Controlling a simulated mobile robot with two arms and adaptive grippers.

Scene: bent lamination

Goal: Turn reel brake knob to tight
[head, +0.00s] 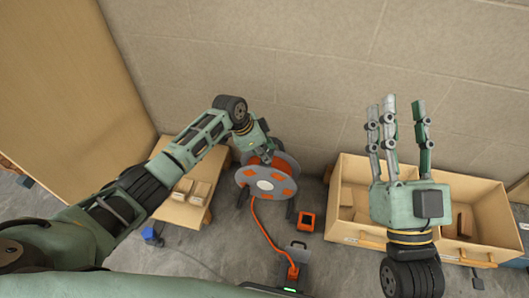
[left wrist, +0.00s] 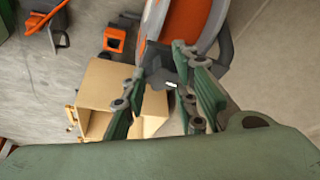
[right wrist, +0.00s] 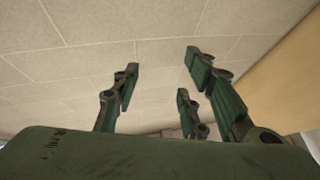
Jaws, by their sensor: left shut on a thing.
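My left gripper (head: 267,147) is at the reel's far upper side. In the left wrist view, its fingers (left wrist: 163,84) are closed around a dark grey knob (left wrist: 155,70) beside the reel. The fingers partly hide the knob, and I cannot read its setting. My right gripper (head: 400,108) is raised, open and empty, with fingers spread; it shows in the right wrist view (right wrist: 165,75).
An orange cable (head: 267,238) runs from the reel along the floor. A small orange box (head: 306,221) lies right of the reel. Open drawer-like bins (head: 345,195) stand at right.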

